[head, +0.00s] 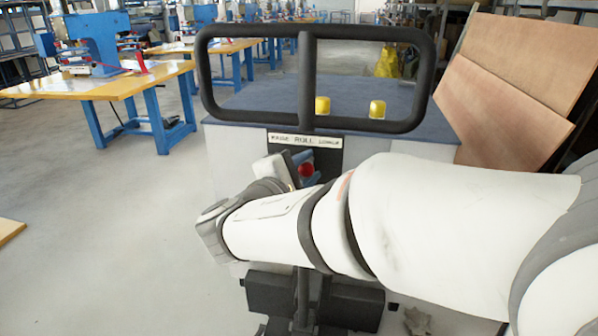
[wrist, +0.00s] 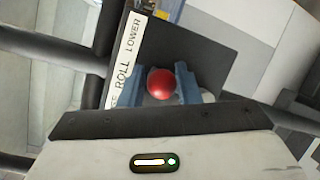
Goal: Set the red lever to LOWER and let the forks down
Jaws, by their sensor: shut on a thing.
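The red lever's round knob (head: 306,170) shows on the front of the machine, below a white label strip (head: 305,140). In the wrist view the red knob (wrist: 161,83) sits between the two blue-grey fingers of my gripper (wrist: 166,84), which is shut on it. The knob stands beside the word ROLL on the label (wrist: 125,60), with LOWER farther up the strip. In the head view my gripper (head: 303,168) is at the panel, partly hidden by my wrist. The lever's shaft is hidden. I cannot make out the forks.
A black hoop handle (head: 306,80) rises above the machine's dark blue top (head: 270,98), with two yellow caps (head: 377,108) behind it. Wooden boards (head: 500,110) lean at the right. Yellow-topped workbenches (head: 120,85) stand at the left.

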